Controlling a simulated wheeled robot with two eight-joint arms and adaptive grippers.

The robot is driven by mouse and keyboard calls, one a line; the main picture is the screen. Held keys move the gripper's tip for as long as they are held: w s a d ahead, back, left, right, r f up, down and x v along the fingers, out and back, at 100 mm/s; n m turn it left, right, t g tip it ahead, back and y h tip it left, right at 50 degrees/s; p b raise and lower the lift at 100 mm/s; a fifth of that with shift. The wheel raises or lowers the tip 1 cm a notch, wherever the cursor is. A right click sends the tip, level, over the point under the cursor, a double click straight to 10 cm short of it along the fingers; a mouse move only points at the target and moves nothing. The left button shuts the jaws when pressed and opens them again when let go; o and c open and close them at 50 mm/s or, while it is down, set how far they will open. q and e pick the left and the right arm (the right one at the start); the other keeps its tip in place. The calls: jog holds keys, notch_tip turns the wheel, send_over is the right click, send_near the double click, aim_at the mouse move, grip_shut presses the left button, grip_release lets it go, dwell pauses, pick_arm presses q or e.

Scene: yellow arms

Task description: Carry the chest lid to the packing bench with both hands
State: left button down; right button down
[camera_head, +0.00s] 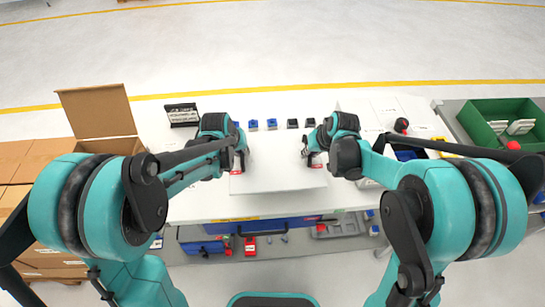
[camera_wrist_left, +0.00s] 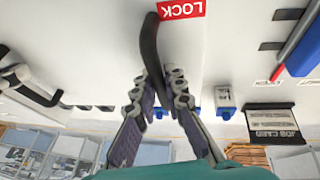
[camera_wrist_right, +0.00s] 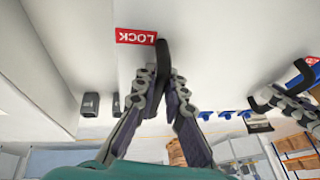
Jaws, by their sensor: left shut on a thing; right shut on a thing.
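The chest lid (camera_head: 275,180) is a flat white panel in the middle of the head view, with red LOCK labels at its left and right sides. My left gripper (camera_head: 241,162) is shut on a dark curved handle (camera_wrist_left: 149,45) beside one LOCK label (camera_wrist_left: 181,9). My right gripper (camera_head: 308,157) is shut on the other dark handle (camera_wrist_right: 162,55), beside its label (camera_wrist_right: 136,36). The lid looks roughly level between the two grippers. It overlaps the white bench top (camera_head: 200,205) in the head view; I cannot tell whether it touches it.
An open cardboard box (camera_head: 98,112) stands at the left. A black JOB CARD sign (camera_head: 182,115) and several small blue and black blocks line the bench's back. A green crate (camera_head: 502,124) sits at the right. Blue drawers (camera_head: 275,226) show below the front edge.

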pick_arm(q)
jog(key=shift+w+d+f, duration=0.1)
jog(key=shift+w+f, duration=0.05)
jog(key=shift+f, duration=0.05)
pick_arm(e)
jog(key=shift+w+d+f, duration=0.1)
jog(key=shift+d+f, duration=0.05)
jog(key=shift+f, duration=0.1)
jog(key=shift+r, duration=0.1)
pick_arm(q)
jog(key=shift+f, duration=0.15)
pick_arm(e)
jog(key=shift+f, duration=0.2)
